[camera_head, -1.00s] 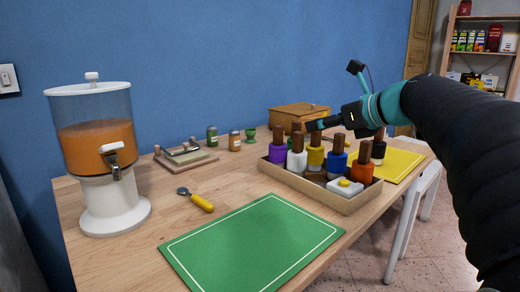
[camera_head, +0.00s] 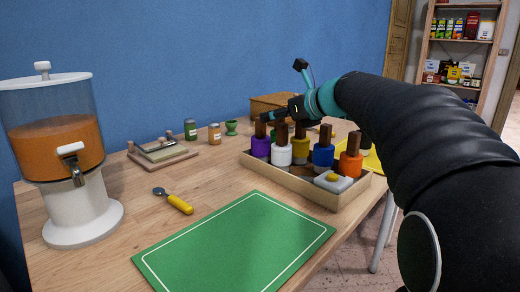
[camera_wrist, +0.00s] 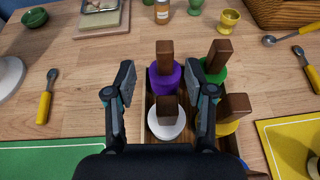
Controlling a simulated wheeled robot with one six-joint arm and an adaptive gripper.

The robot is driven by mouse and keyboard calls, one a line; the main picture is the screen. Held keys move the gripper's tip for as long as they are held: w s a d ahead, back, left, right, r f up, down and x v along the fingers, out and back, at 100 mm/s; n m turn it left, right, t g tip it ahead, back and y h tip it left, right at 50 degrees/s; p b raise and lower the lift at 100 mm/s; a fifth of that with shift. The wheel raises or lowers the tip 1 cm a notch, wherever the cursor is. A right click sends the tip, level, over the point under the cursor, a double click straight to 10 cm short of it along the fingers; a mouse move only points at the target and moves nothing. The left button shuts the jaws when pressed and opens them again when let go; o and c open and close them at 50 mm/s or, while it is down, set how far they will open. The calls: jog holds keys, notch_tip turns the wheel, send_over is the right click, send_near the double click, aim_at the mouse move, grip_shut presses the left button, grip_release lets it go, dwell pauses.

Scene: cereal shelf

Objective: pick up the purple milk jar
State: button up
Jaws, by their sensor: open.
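The purple milk jar (camera_head: 260,147) has a brown block-shaped top and stands upright at the back left corner of a wooden tray (camera_head: 310,192). In the wrist view the purple jar (camera_wrist: 166,79) is ahead, between and beyond my open fingers. My gripper (camera_wrist: 161,88) is open and empty. A white jar (camera_wrist: 166,120) is nearer to me, between the fingers in that view. In the head view my gripper (camera_head: 270,116) is above the tray, by the purple jar's top. Contact cannot be told.
Green (camera_wrist: 215,68), yellow (camera_head: 300,148), blue (camera_head: 323,157) and orange jars (camera_head: 350,164) share the tray, with a white butter-like dish (camera_head: 333,182). A green mat (camera_head: 235,245), yellow-handled scoop (camera_head: 175,201) and juice dispenser (camera_head: 70,150) lie left. A wooden box (camera_head: 265,103) is behind.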

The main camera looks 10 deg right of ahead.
send_over(266, 139)
jog(key=shift+a+f, duration=0.15)
jog(key=shift+f, duration=0.8)
jog(key=shift+s, duration=0.1)
grip_shut()
